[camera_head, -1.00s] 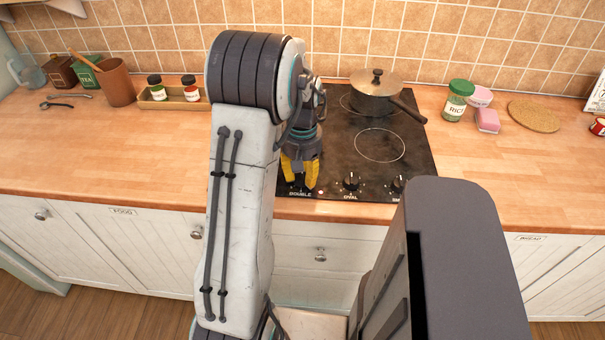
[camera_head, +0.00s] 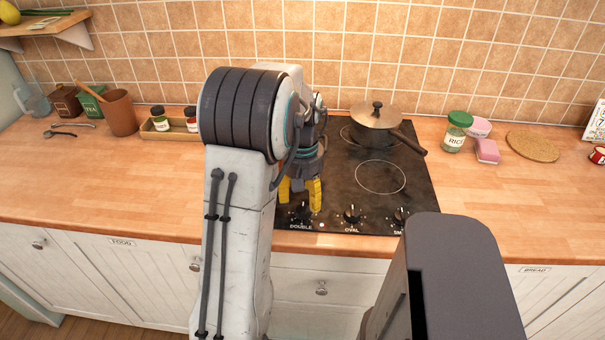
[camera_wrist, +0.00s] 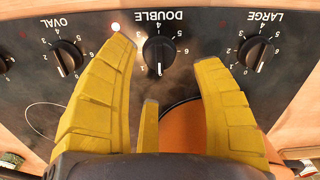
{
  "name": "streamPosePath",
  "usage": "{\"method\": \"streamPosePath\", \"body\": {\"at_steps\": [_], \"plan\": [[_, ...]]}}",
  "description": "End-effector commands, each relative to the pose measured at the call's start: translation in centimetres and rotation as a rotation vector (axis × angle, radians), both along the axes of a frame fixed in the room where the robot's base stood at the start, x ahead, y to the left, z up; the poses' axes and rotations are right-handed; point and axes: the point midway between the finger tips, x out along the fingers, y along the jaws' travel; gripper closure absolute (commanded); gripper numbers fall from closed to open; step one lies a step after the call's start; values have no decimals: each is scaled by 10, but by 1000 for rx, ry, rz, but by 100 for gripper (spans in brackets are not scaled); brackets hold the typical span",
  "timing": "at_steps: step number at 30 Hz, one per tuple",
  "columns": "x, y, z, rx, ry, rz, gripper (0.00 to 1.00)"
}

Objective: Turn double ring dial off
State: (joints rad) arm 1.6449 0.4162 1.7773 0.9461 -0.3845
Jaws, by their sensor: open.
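The black double ring dial (camera_wrist: 159,50) sits under the label DOUBLE on the hob panel. In the wrist view its white mark points toward the picture's bottom, near the 1; its exact setting is hard to read. A lit indicator (camera_wrist: 115,27) glows beside it. My gripper (camera_wrist: 166,54) has its yellow fingers open, one on each side of the dial, with gaps to it in the picture. A third finger (camera_wrist: 148,127) shows between them. In the head view the dial (camera_head: 303,212) shows between the fingertips of my gripper (camera_head: 300,206). I cannot tell whether they touch the panel.
The OVAL dial (camera_wrist: 67,57) and LARGE dial (camera_wrist: 257,52) flank the fingers in the wrist view. A lidded pan (camera_head: 374,126) stands at the back of the hob (camera_head: 350,200). A rice jar (camera_head: 457,132) stands to the right. The counter (camera_head: 110,185) left is mostly clear.

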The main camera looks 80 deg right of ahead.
Motion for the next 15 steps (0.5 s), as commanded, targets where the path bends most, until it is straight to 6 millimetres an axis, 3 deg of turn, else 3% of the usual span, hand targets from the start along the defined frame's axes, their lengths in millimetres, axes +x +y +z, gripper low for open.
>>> {"method": "streamPosePath", "body": {"at_steps": [6,15], "plan": [[0,-1,39,-4,1,0,40],[0,-1,73,-2,0,1,40]]}}
